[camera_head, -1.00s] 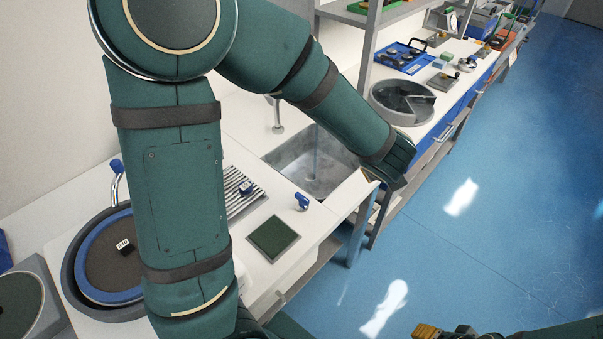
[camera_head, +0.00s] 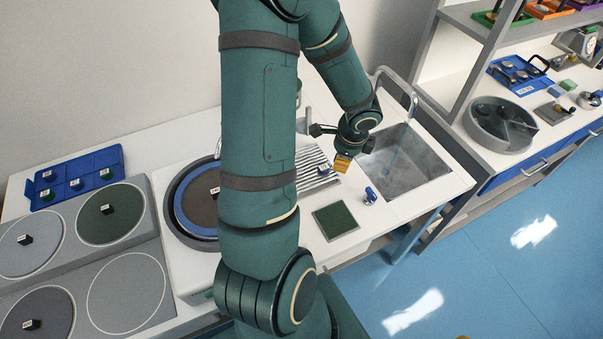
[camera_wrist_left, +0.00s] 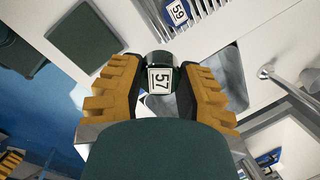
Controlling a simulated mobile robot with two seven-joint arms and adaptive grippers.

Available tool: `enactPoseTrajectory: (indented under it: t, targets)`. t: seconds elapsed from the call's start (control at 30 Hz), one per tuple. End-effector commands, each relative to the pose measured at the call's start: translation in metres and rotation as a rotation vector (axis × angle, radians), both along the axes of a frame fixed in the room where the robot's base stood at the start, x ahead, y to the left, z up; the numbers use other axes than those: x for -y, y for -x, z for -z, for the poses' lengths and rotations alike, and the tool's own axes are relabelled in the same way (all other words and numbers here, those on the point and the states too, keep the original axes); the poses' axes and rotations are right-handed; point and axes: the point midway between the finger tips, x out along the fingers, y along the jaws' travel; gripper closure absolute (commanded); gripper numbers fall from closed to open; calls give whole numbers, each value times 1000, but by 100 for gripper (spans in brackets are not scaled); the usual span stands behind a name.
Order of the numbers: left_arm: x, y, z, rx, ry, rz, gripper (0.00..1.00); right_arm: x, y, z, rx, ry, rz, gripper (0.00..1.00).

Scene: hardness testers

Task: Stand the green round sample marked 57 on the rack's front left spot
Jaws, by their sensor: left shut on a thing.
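My left gripper (camera_head: 343,161) is over the sink counter in the head view, beside the basin. In the left wrist view its orange fingers (camera_wrist_left: 158,68) are shut on the round sample marked 57 (camera_wrist_left: 159,80), dark with a green edge and a white label. The sample is hidden in the head view. A blue rack (camera_head: 117,157) with several small dark samples on it stands at the far left of the head view. Its front left spot is too small to read clearly. Only a sliver of my right gripper (camera_head: 462,337) shows at the bottom edge.
A ribbed drainer (camera_head: 316,181) holds a blue sample marked 59 (camera_wrist_left: 177,11). A dark green pad (camera_head: 335,221) and small blue item (camera_head: 370,195) lie near the counter's front edge. The sink (camera_head: 405,165) is right. Polishing discs (camera_head: 110,215) fill the left; my arm hides the middle.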

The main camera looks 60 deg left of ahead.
Motion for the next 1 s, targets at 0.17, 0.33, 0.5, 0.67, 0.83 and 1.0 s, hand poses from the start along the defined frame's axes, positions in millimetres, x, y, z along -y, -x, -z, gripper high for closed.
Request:
enactPoseTrajectory:
  t: [0.17,0.33,0.5,0.67,0.83,1.0]
  targets:
    - [-34,40,-4,10,93,-259,100,1,-3,-21,6,1,6,53]
    - [-53,67,-4,31,156,-430,100,1,-4,-31,10,1,9,53]
    - [-62,82,-4,47,188,-521,100,2,-5,-36,13,1,11,53]
    - [-64,86,7,52,200,-548,100,2,-6,-32,14,2,12,53]
    - [-64,85,40,52,202,-547,100,1,-5,-18,11,4,12,53]
    - [-65,85,58,54,200,-546,100,1,-6,-11,11,6,11,53]
